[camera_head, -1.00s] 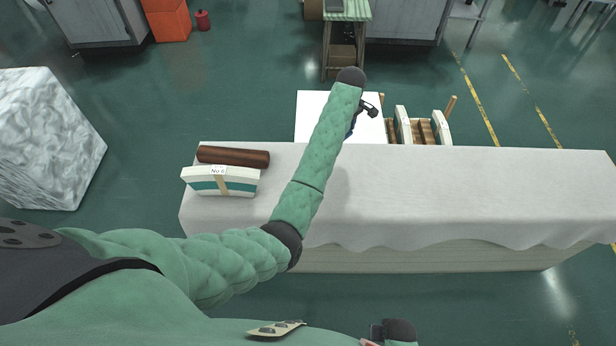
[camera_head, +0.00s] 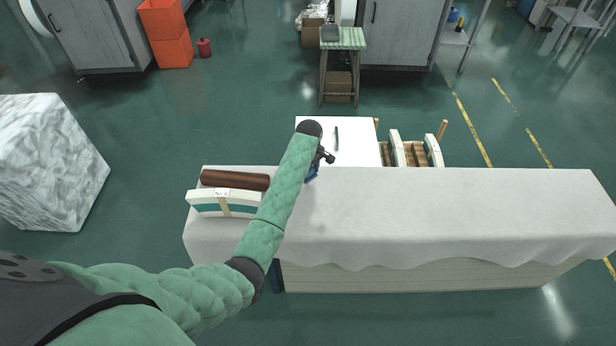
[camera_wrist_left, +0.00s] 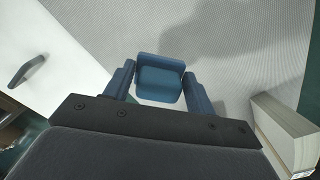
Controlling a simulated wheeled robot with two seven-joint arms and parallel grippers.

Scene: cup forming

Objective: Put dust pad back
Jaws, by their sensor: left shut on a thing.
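My left gripper (camera_wrist_left: 158,85) is shut on a blue block-like piece, which I take to be the dust pad (camera_wrist_left: 162,83). The pad sits between the two blue fingers in the left wrist view, over the white cloth of the long table (camera_wrist_left: 215,40). In the head view my left gripper (camera_head: 312,172) is at the table's far edge, right of the white and teal box, and my forearm partly hides it. The pad cannot be told apart from the fingers there. My right gripper is not in view.
A white box with a teal band (camera_head: 206,205) and a brown roll (camera_head: 234,180) lie at the table's left end. Behind stand a white surface with a dark handle-like item (camera_head: 336,139) and a wooden rack (camera_head: 416,153). The table's right side is clear.

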